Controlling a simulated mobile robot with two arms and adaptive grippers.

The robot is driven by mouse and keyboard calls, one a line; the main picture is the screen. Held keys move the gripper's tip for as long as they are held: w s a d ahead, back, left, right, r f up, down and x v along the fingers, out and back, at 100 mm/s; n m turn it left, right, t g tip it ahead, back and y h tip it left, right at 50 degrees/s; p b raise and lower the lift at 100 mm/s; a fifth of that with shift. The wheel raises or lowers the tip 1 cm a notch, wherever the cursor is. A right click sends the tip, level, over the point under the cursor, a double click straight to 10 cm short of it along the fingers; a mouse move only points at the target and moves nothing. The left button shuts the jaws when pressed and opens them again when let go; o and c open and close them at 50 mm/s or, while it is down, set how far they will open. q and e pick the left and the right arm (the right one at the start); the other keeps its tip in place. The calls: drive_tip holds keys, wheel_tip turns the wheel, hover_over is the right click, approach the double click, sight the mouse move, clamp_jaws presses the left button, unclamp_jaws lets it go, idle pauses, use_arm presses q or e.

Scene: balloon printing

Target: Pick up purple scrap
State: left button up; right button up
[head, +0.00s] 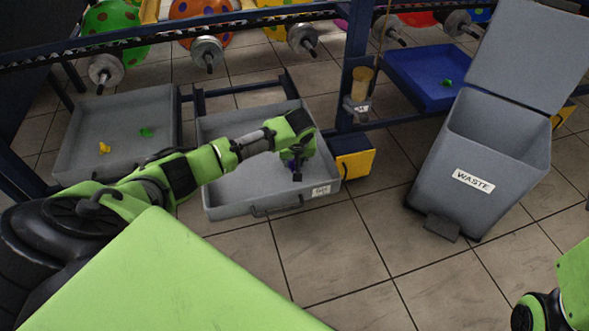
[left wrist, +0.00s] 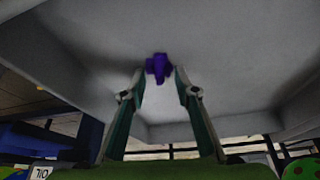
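The purple scrap (left wrist: 158,66) lies on the floor of a grey tray; in the left wrist view it shows just beyond and between my fingertips. My left gripper (left wrist: 159,74) is open, one finger on each side of the scrap, with a gap to each. In the head view my left gripper (head: 297,170) points down into the middle grey tray (head: 240,209), and it mostly hides the scrap there. My right gripper is out of view; only a green part of that arm shows at the lower right.
A grey bin labelled WASTE (head: 480,160) stands open at the right. Another grey tray (head: 75,165) at left holds a yellow and a green scrap. A blue tray (head: 410,75) holds a green scrap. Dark blue frame bars and rollers run above the trays.

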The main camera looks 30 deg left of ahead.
use_arm(q)
drive_tip(key=c, duration=0.7)
drive_tip(key=shift+c, duration=0.2)
drive_tip(key=shift+c, duration=0.2)
